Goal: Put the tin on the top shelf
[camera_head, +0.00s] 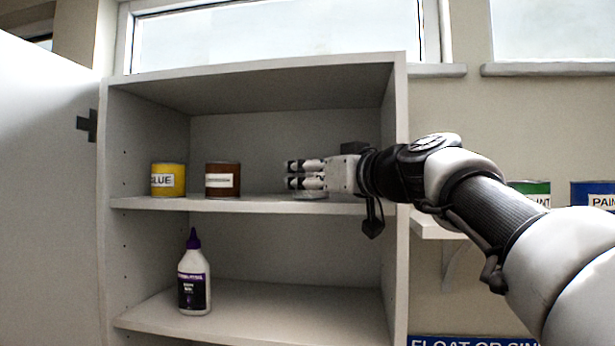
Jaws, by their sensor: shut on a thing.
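My gripper (304,176) reaches in from the right over the upper shelf board (260,206) of an open grey cabinet. Its fingers are shut on a pale grey tin, mostly hidden behind them. Only the tin's lower rim (311,197) shows clearly, just below the fingers and close to the board. I cannot tell whether it touches the board. A yellow tin (168,180) labelled GLUE and a brown tin (222,181) with a white label stand upright on the same board, left of my gripper.
A white bottle (194,278) with a purple cap stands on the lower shelf. The cabinet's right wall (400,150) is beside my wrist. A white door panel (45,190) fills the left. Green (533,190) and blue (595,193) containers are at the right.

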